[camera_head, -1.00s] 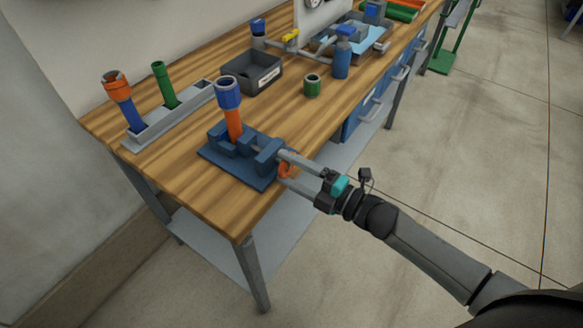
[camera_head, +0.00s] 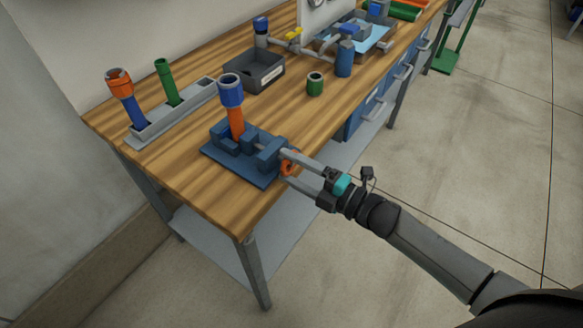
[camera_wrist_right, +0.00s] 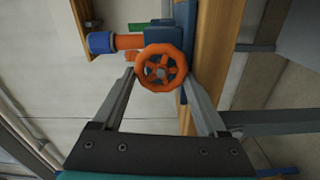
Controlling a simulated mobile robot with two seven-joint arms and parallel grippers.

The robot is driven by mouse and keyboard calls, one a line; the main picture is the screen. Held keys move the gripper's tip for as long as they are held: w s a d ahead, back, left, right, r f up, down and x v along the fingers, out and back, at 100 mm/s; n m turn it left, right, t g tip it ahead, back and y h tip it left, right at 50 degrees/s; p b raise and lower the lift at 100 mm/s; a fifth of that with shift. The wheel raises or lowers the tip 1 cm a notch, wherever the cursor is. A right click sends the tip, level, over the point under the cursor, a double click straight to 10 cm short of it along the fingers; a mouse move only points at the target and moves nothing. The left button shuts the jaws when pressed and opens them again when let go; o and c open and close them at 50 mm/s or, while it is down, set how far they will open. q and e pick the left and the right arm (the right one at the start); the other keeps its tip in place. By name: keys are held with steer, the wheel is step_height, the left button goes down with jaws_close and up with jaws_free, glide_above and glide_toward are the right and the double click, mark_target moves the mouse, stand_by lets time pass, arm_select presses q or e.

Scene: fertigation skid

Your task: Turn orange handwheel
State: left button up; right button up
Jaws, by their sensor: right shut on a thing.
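The orange handwheel (camera_head: 291,160) sits on the front end of a blue vise (camera_head: 268,154) at the table edge. It shows face-on in the right wrist view (camera_wrist_right: 162,70), a spoked ring. My right gripper (camera_head: 286,166) is shut on the handwheel, one finger at each side of its rim. The vise holds an upright orange pipe (camera_head: 236,122) with a blue collar (camera_head: 230,92) on top. My left gripper is not in view.
Left of the vise, a grey rack (camera_head: 160,130) holds an orange-and-blue piece and a green one. A dark bin (camera_head: 240,72), a green cup (camera_head: 314,84) and blue-grey pipework (camera_head: 343,58) stand farther back. The wooden tabletop (camera_head: 190,185) is bare at the front left.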

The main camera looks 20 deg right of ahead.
steer(key=shift+w+d+h, duration=0.3)
steer(key=shift+w+d, duration=0.15)
steer(key=shift+d, duration=0.2)
steer(key=o, duration=1.3)
steer(key=shift+s, duration=0.1)
steer(key=shift+s+a+r, duration=0.1)
steer(key=shift+a+r, duration=0.05)
steer(key=shift+a, duration=0.1)
steer(key=shift+s+d+f, duration=0.35)
steer(key=shift+s, duration=0.25)
steer(key=shift+s+d+f+p, duration=0.15)
steer(key=shift+s+d+p, duration=0.3)
steer(key=shift+s+p, duration=0.1)
glide_toward(291, 168)
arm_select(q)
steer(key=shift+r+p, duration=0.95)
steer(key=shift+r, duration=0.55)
arm_select(e)
steer(key=v, duration=0.8)
steer(key=shift+s+r, duration=0.2)
steer(key=shift+r, duration=0.1)
